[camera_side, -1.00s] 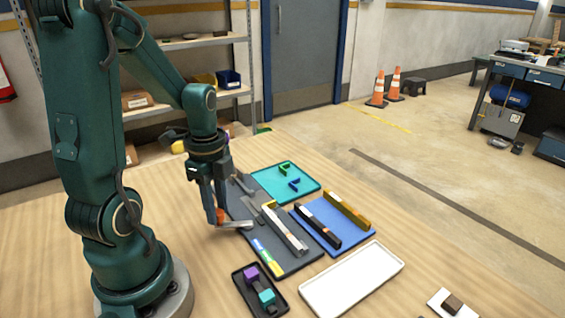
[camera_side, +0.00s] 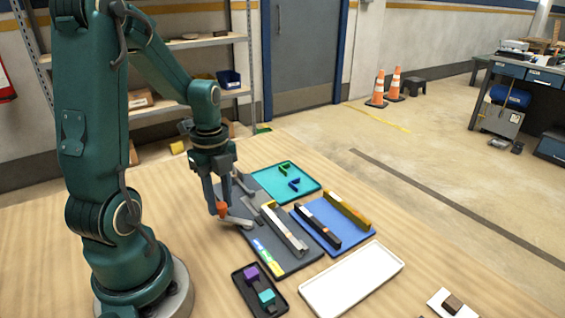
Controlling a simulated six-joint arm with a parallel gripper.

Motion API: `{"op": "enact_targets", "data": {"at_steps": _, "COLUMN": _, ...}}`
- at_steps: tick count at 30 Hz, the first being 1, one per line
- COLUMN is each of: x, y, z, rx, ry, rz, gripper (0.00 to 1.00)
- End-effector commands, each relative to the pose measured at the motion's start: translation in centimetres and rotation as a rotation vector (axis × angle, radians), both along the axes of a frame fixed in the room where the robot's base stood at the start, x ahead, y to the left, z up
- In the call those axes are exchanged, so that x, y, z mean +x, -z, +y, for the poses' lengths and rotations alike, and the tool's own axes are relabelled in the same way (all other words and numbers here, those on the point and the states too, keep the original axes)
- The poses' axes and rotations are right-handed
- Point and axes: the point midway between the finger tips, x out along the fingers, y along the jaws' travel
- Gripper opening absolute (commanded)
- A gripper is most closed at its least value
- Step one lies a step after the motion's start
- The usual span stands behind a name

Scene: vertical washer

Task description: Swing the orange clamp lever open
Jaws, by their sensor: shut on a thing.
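The orange clamp lever shows as a small orange knob (camera_side: 222,209) with a grey metal arm (camera_side: 239,222) reaching right from it over the dark grey fixture plate (camera_side: 283,264). My gripper (camera_side: 221,208) points down at the plate's left edge and is shut on the orange knob. The fingers partly hide the knob. A long light-grey bar (camera_side: 284,229) lies on the plate, to the right of the lever.
A teal tray (camera_side: 265,178) lies behind. A blue tray (camera_side: 336,246) with a black bar and a yellow-brown bar (camera_side: 347,209) lies right. A white tray (camera_side: 350,282) and a black tray (camera_side: 272,303) with purple and teal blocks lie in front.

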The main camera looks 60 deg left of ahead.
Motion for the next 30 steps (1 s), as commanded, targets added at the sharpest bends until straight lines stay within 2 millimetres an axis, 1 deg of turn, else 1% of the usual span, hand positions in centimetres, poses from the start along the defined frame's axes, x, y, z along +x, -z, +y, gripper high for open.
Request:
{"op": "enact_targets", "data": {"at_steps": 5, "x": 0.1, "y": 0.0, "z": 0.1, "rx": 0.003, "ry": 0.001, "rz": -0.006, "gripper": 0.00}}
{"op": "enact_targets", "data": {"at_steps": 6, "x": 0.1, "y": 0.0, "z": 0.1, "rx": 0.003, "ry": 0.000, "rz": -0.006, "gripper": 0.39}}
{"op": "enact_targets", "data": {"at_steps": 8, "x": 0.1, "y": 0.0, "z": 0.1, "rx": 0.003, "ry": 0.000, "rz": -0.006, "gripper": 0.62}}
{"op": "enact_targets", "data": {"at_steps": 16, "x": 0.1, "y": 0.0, "z": 0.0, "rx": 0.002, "ry": 0.000, "rz": -0.003, "gripper": 0.62}}
{"op": "enact_targets", "data": {"at_steps": 19, "x": 0.1, "y": -0.3, "z": 0.1, "rx": 0.004, "ry": -0.001, "rz": -0.004, "gripper": 0.62}}
{"op": "enact_targets", "data": {"at_steps": 22, "x": 0.2, "y": -1.2, "z": 0.1, "rx": 0.005, "ry": -0.001, "rz": -0.006, "gripper": 0.62}}
{"op": "enact_targets", "data": {"at_steps": 30, "x": 0.2, "y": -4.4, "z": 0.1, "rx": 0.005, "ry": 0.000, "rz": -0.007, "gripper": 0.62}}
